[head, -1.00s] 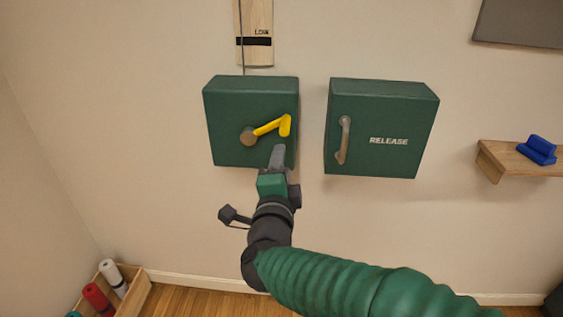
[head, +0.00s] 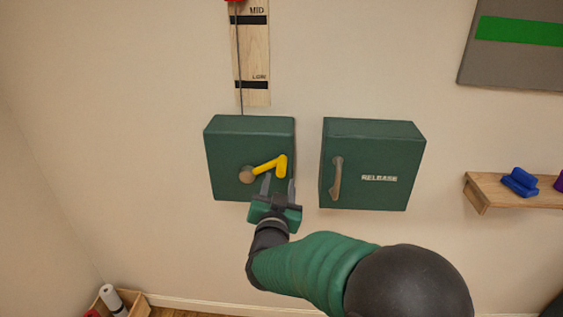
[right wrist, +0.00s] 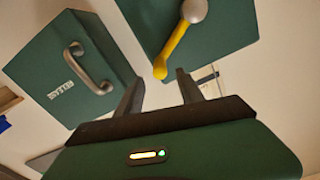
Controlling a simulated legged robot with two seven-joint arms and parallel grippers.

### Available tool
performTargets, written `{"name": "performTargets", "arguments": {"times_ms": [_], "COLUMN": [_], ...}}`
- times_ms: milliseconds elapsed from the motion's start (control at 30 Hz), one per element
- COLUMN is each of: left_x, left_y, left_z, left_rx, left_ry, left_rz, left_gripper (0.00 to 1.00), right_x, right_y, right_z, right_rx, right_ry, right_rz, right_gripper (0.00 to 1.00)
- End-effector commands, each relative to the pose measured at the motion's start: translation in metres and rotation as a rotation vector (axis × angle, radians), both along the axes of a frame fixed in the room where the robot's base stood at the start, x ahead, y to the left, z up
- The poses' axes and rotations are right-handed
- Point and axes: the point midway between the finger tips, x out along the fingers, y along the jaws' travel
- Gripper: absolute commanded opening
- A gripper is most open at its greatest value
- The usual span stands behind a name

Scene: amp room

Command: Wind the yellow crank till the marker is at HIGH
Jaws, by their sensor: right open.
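The yellow crank (head: 265,166) sits on the front of a green box (head: 225,135), its arm pointing right and slightly up from a round hub (head: 246,175). My right gripper (head: 278,184) is open, just below the crank's handle, with nothing between its fingers. In the right wrist view the crank (right wrist: 173,48) ends just ahead of my open fingers (right wrist: 160,84). A wooden scale board (head: 255,55) above the box shows LOW and MID bands. A red piece (head: 234,2), possibly the marker, shows at the top edge near MID. HIGH is out of view. My left gripper is not in view.
A second green box (head: 390,145) marked RELEASE, with a grey handle (head: 337,178), is close on the right. A wooden shelf (head: 485,192) with a blue object (head: 519,182) is farther right. A wooden crate (head: 136,306) stands at lower left.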

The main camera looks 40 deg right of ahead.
Motion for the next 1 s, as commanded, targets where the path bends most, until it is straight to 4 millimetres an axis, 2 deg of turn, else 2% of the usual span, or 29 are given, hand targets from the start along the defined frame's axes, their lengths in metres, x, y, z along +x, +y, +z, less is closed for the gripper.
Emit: {"name": "performTargets", "arguments": {"times_ms": [100, 300, 433, 667, 767, 1000], "left_x": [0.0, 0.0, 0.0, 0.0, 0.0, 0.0], "left_y": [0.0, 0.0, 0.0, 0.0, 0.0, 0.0], "left_z": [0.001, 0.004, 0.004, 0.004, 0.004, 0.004], "left_rx": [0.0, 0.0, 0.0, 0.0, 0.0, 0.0], "left_ry": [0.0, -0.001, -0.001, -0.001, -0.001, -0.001], "left_rz": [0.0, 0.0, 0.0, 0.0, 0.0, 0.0], "left_gripper": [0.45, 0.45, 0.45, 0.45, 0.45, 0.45], "right_x": [0.02, 0.045, 0.052, 0.053, 0.053, 0.053], "right_y": [-0.025, -0.054, -0.061, -0.062, -0.062, -0.062], "right_z": [-0.001, 0.0, 0.0, 0.0, 0.0, 0.0], "right_rx": [0.002, 0.002, 0.001, 0.001, 0.001, 0.001], "right_ry": [0.001, 0.0, -0.002, -0.002, -0.002, -0.002], "right_rz": [-0.004, -0.002, 0.0, 0.001, 0.001, 0.001], "right_gripper": [0.45, 0.45, 0.45, 0.45, 0.34, 0.03]}}
